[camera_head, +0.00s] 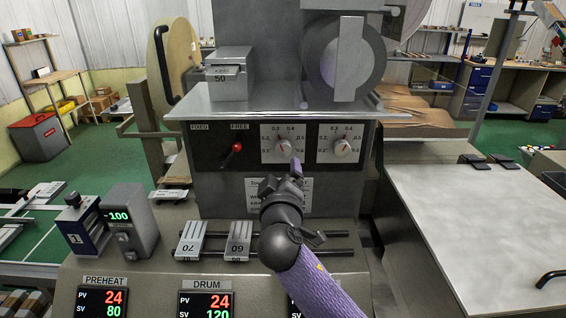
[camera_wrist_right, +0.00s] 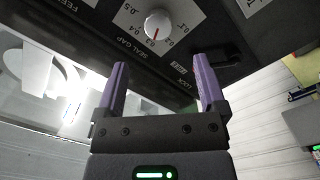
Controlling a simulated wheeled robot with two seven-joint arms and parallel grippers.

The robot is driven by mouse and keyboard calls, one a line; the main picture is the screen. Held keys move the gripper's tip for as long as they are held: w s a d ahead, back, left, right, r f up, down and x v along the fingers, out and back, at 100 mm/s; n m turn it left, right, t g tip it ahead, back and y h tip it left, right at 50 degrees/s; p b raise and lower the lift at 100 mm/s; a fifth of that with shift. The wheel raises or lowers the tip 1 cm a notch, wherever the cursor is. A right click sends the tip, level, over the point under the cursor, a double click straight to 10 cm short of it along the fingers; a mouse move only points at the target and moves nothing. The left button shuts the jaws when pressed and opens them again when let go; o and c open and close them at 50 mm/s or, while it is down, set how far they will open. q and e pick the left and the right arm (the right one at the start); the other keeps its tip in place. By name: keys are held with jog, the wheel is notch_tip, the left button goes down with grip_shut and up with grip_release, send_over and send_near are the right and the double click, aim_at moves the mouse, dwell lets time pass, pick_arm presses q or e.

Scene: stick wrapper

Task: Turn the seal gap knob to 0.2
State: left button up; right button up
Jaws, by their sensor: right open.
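The seal gap knob (camera_head: 282,149) is a round silver knob with a red pointer on a white dial. It is the left of two knobs on the dark panel in the head view, and its pointer is near 0.3. In the right wrist view the knob (camera_wrist_right: 158,24) appears upside down at the top, beside the SEAL GAP label. My right gripper (camera_head: 295,167) is in front of the panel, just below the knob and apart from it. Its purple fingers (camera_wrist_right: 160,78) are spread with nothing between them. My left gripper is not in view.
A similar feed knob (camera_head: 343,149) sits to the right, and a red-tipped lock lever (camera_head: 237,147) to the left. A metal shelf (camera_head: 270,104) overhangs the panel. Sliding blocks (camera_head: 238,240) on rails and digital displays (camera_head: 205,303) lie below.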

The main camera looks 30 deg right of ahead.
aim_at(284, 152)
jog(key=x, duration=1)
jog(key=shift+r, duration=0.2)
grip_shut()
jog(key=shift+n, duration=0.3)
jog(key=n+p, duration=0.1)
jog(key=n, duration=0.3)
jog(key=shift+p, duration=0.3)
jog(key=shift+s+n+p, duration=0.1)
jog(key=shift+n+p, duration=0.5)
jog(key=shift+n, duration=1.5)
